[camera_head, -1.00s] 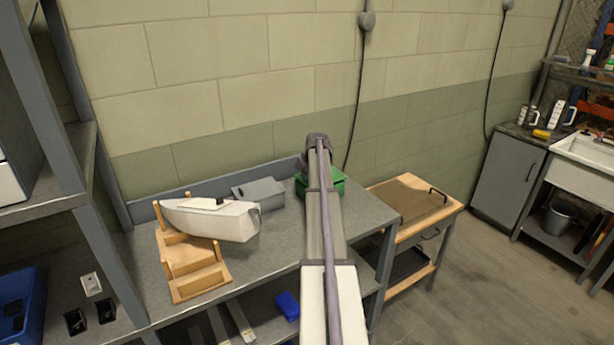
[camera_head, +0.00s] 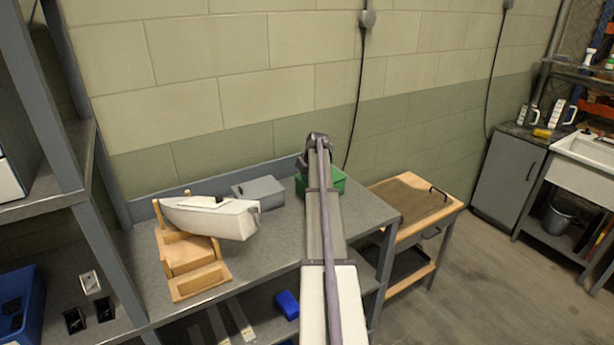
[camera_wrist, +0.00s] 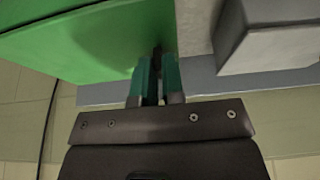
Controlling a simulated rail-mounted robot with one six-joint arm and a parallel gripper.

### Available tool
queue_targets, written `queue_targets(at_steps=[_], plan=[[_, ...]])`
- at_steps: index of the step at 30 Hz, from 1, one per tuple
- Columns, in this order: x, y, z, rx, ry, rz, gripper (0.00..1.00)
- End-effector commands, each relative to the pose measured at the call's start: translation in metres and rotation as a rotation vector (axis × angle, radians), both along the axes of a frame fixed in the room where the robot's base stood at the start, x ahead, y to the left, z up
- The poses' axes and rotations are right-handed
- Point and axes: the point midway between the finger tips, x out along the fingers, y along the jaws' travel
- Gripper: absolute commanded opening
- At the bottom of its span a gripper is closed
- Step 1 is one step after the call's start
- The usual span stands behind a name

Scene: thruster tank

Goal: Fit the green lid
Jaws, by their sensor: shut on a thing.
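A large flat green surface, the green lid (camera_wrist: 95,35), fills the upper left of the wrist view. My gripper (camera_wrist: 158,68) has its teal fingers close together at the right edge of the lid and is shut on it. The exact grip point is dark and partly hidden. In the head view a green box shape (camera_head: 338,181) shows at the back right of the bench, mostly behind my arm. My gripper is hidden there, and I cannot tell how the lid sits relative to the box.
A grey box (camera_head: 258,192) stands left of the green one; it also shows in the wrist view (camera_wrist: 268,45). A white boat hull (camera_head: 212,217) rests on a wooden stand (camera_head: 198,270) on the grey bench (camera_head: 275,237). A wooden cart (camera_head: 412,205) stands at the right. The wall is close behind.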

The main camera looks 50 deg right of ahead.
Motion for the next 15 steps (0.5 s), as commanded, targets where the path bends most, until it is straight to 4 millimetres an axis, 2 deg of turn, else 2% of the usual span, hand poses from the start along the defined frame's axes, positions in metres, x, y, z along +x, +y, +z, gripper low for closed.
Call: queue_targets(at_steps=[15], plan=[[0.0000, 0.0000, -0.0028, 0.000, 0.000, 0.000, 0.00]])
